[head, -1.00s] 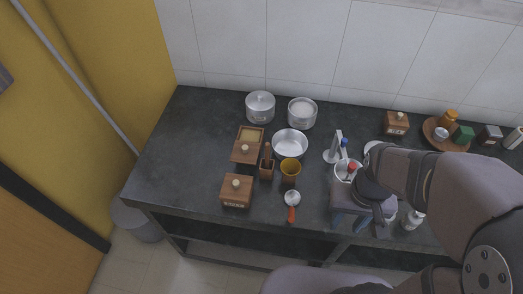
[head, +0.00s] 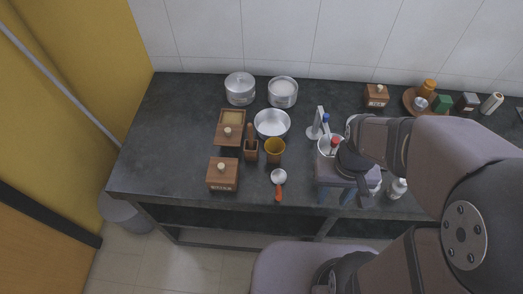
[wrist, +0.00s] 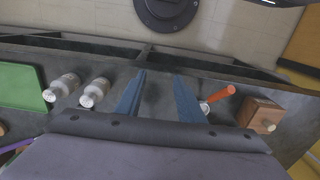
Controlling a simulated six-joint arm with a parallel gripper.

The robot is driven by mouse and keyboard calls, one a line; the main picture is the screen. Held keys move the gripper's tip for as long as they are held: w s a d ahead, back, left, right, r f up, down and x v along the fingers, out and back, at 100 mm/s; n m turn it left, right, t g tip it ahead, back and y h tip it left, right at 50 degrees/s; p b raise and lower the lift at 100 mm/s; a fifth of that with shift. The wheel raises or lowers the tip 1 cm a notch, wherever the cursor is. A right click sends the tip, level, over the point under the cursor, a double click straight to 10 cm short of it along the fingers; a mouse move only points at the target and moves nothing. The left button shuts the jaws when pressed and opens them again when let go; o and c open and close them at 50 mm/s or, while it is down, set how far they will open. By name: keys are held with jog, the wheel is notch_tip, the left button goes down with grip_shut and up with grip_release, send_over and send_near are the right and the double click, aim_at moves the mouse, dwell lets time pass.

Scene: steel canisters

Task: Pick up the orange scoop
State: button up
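The orange scoop, with an orange handle (head: 278,194) and a pale round bowl, lies near the front edge of the dark counter in the head view. In the wrist view its handle (wrist: 221,94) lies just right of my right finger, and part of the bowl is hidden behind that finger. My gripper (head: 338,198) is to the right of the scoop, apart from it. In the wrist view its two blue fingers (wrist: 159,76) stand apart with nothing held between them.
Steel pots (head: 240,88) and a pan (head: 272,124) are farther back. White bottles (head: 397,188) stand right of my gripper. The counter's front edge is close.

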jog(key=s+d+f+n+g+p, duration=0.1)
jog(key=s+d+f+n, duration=0.2)
jog(key=f, duration=0.5)
jog(key=d+f+n+g+p, duration=0.1)
jog(key=d+f+n+p, duration=0.1)
jog(key=d+f+n, duration=0.35)
jog(key=s+f+n+t+y, duration=0.1)
jog(key=s+f+n+y, duration=0.35)
jog(key=f, duration=1.15)
jog(key=s+a+r+m+t+y+p, duration=0.1)
jog(key=a+r+m+t+y, duration=0.2)
jog(key=a, duration=0.9)
jog(key=s+a+r+m+t+y+p, duration=0.15)
jog(key=a+r+t, duration=0.25)
jog(key=a, duration=0.8)
jog(key=w+a+r+m+t+h, duration=0.1)
jog(key=w+a+r+m+t, duration=0.1)
jog(key=a+r+m+t, duration=0.3)
jog(key=w+r+m+t, duration=0.3)
jog(key=r, duration=0.5)
jog(key=w+d+r+n+t+h+b, duration=0.2)
jog(key=d+h, duration=0.3)
jog(key=d, duration=0.3)
jog(key=shift+w+r+n+t, duration=0.4)
jog(key=shift+w+t, duration=0.3)
jog(key=shift+t, duration=0.2)
